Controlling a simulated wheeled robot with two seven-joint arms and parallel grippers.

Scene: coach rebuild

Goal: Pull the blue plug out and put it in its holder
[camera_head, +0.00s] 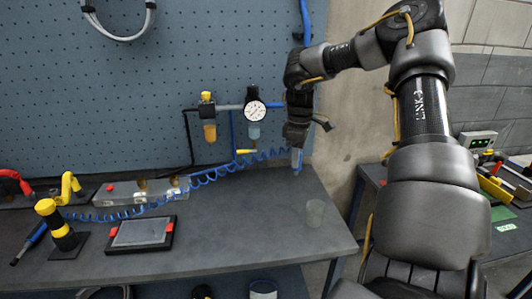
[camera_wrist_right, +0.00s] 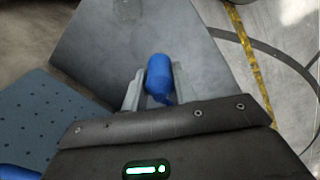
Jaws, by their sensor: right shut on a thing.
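My right gripper (camera_head: 297,158) hangs pointing down above the right part of the grey workbench (camera_head: 235,238). In the wrist view the right gripper (camera_wrist_right: 158,90) is shut on the blue plug (camera_wrist_right: 160,72), which sits between its two pale fingers. In the head view only a small bit of blue shows at the fingers. A blue coiled hose (camera_head: 200,180) runs from the left side of the bench up to this gripper. A clear cup (camera_head: 315,212) stands on the bench right of and below the gripper; I cannot tell whether it is the holder. My left gripper is out of view.
A pressure gauge (camera_head: 254,108) and a yellow-topped regulator (camera_head: 208,115) are mounted on the blue pegboard (camera_head: 130,90). A black-and-yellow post (camera_head: 60,228) and a framed pad (camera_head: 140,234) occupy the bench's left half. Its front right area is mostly clear.

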